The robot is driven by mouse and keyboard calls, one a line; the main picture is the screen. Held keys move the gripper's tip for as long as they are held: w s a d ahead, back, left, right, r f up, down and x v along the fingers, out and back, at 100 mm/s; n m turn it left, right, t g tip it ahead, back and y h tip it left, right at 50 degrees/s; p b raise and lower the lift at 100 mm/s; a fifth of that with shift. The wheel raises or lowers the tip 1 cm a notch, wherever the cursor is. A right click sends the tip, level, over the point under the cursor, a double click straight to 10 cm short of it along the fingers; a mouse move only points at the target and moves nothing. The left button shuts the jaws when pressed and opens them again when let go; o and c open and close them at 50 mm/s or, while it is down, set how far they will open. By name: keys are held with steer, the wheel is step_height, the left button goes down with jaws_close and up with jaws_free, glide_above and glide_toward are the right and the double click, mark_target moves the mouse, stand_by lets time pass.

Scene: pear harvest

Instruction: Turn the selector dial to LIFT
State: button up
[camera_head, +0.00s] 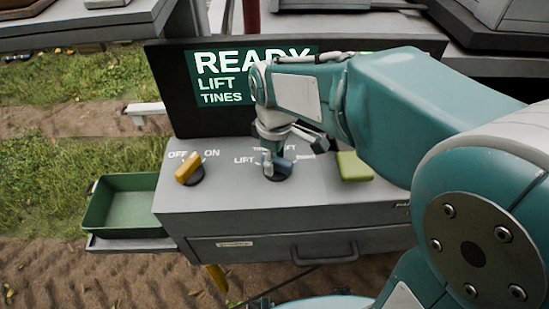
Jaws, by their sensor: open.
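A yellow knob (188,173) marked OFF and ON is on the left of the panel. A yellow-green block (353,166) is on the right. A dark screen behind (168,90) reads READY, LIFT, TINES. A green tray (103,213) is at left; a drawer (270,249) is below.

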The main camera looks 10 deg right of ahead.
mark_target(275, 158)
step_height(275, 158, up, 12)
stand_by(0.4)
steer(key=shift+f, duration=0.15)
